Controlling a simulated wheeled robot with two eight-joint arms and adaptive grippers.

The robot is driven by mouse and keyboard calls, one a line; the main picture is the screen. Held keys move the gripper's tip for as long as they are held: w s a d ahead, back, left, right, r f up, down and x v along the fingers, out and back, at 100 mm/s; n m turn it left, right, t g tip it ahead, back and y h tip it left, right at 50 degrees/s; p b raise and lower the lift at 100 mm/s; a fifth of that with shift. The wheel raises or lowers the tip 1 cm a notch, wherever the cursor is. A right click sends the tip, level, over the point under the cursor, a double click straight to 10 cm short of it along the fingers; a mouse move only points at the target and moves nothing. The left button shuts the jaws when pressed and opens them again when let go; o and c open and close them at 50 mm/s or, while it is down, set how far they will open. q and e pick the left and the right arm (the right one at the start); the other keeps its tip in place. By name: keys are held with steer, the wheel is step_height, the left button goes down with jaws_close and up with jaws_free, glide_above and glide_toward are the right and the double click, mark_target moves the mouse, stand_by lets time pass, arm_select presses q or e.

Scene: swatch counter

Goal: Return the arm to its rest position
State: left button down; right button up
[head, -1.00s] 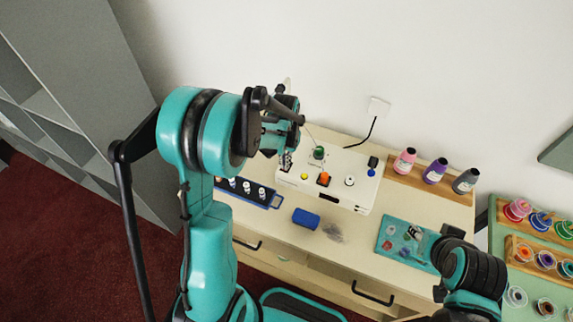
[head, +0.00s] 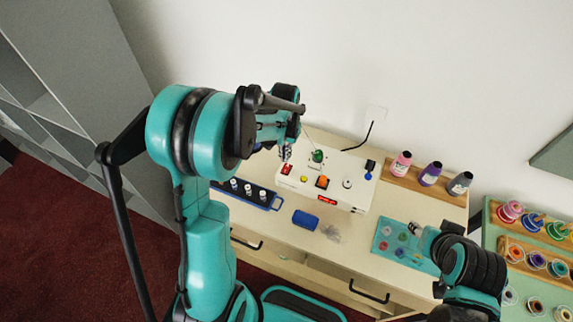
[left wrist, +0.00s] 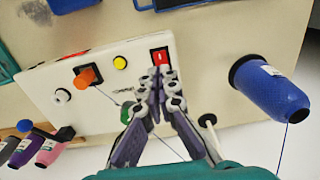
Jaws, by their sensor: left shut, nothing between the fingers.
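My left arm stands at the left of the head view, raised and bent over the counter. Its gripper (head: 287,153) is above the left end of the white machine box (head: 345,192). In the left wrist view the two fingers (left wrist: 156,78) are together and empty, with the tips close to the red rocker switch (left wrist: 160,57); I cannot tell whether they touch. The switch also shows in the head view (head: 286,169). A red display (head: 327,199) is lit on the box front. My right arm is at the lower right; its gripper (head: 416,228), over the teal palette, is too small to read.
The box carries a yellow button (head: 304,179), an orange knob (head: 322,181) and a green part (head: 318,156). A blue tray (head: 272,208) with white pieces and a blue block (head: 305,220) lie in front. Bottles (head: 430,174) stand right. A blue cone (left wrist: 270,90) is near my left gripper.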

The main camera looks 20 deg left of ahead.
arm_select(q)
steer(key=shift+r, duration=0.35)
steer(key=s+d+t+b, duration=0.3)
steer(key=s+b, duration=0.3)
steer(key=s, duration=0.2)
steer(key=s+d+t+b, duration=0.3)
steer(key=s+b, duration=0.3)
steer(key=s, duration=0.2)
steer(key=shift+d+r+t+b, duration=0.2)
steer(key=shift+t+b, duration=0.2)
steer(key=shift+t, duration=0.2)
